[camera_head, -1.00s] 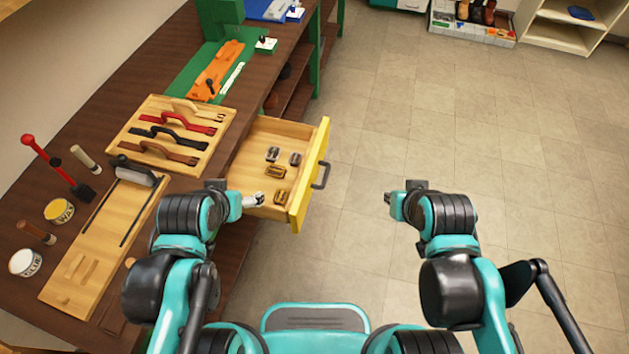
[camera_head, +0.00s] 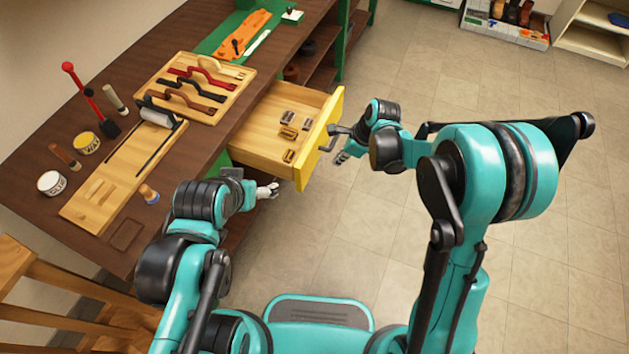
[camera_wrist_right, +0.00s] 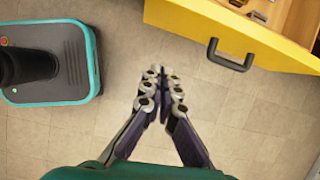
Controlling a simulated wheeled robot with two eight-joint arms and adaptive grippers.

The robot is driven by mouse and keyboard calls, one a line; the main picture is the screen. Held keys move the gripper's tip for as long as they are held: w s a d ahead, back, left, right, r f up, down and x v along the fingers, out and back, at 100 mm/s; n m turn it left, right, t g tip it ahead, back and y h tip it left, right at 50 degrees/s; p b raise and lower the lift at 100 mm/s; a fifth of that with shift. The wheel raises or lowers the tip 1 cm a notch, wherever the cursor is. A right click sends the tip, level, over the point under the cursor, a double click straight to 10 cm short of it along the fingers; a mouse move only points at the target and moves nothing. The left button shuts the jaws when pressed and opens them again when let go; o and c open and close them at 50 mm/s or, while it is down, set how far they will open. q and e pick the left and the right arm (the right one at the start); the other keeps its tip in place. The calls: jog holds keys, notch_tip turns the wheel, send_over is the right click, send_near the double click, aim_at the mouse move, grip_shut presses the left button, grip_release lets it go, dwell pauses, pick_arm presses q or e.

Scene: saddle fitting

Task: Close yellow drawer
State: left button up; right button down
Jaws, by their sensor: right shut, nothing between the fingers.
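The yellow drawer (camera_head: 322,138) stands pulled out of the wooden workbench, with several small metal buckles inside. Its yellow front and dark handle (camera_wrist_right: 230,57) also show in the right wrist view. My right gripper (camera_head: 342,158) is just outside the drawer front, close to the handle in the head view. In the right wrist view its fingers (camera_wrist_right: 160,90) are together and empty, apart from the handle. My left gripper (camera_head: 270,190) is beside the near side of the drawer, at the bench edge. Its fingers are too small to judge.
The workbench (camera_head: 190,150) holds a strap board (camera_head: 215,72), a long wooden board (camera_head: 100,195), tins, brushes and a red-handled tool. A wooden stool (camera_head: 60,285) stands at the lower left.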

notch_tip(320, 180, down, 2)
jog(key=m, duration=0.1)
pick_arm(q)
jog(key=f+b, duration=0.5)
jog(key=shift+s+d, duration=0.1)
jog(key=shift+s, duration=0.25)
pick_arm(e)
send_near(306, 177)
jog(key=x, duration=0.5)
jog(key=shift+w+d, duration=0.2)
jog(key=shift+d, duration=0.15)
jog(key=shift+a, duration=0.15)
